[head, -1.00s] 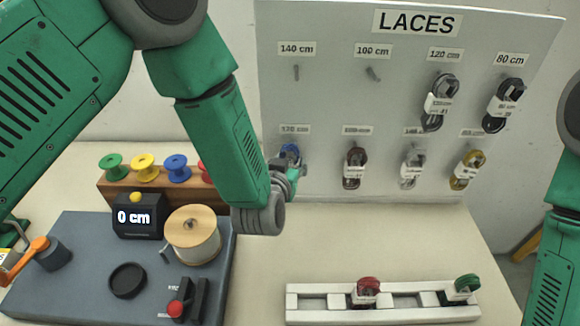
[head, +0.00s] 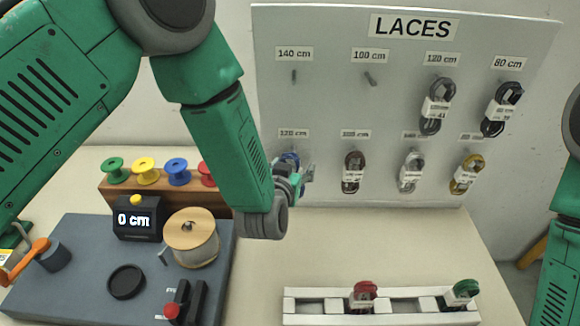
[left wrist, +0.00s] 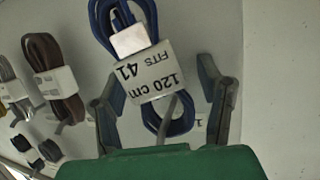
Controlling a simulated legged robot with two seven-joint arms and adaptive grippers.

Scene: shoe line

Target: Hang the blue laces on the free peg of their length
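The blue laces (head: 290,158) are at the lower-left peg of the board, under a 120 cm label (head: 293,133); my left gripper partly hides them in the head view. In the left wrist view the blue laces (left wrist: 184,124) carry a white band (left wrist: 150,75) reading 120 cm, FITS 41. A grey peg (left wrist: 172,106) seems to pass through their loop. My left gripper (head: 300,178) is open, its fingers (left wrist: 163,85) on either side of the band with a gap at the right. My right gripper is out of view; only my right arm shows.
Top-row pegs under 140 cm (head: 294,76) and 100 cm (head: 370,79) are bare. Black laces hang under 120 cm (head: 435,122) and 80 cm (head: 496,128). Brown (head: 353,186), grey and yellow laces hang below. A white rack (head: 400,319) holds red and green laces.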

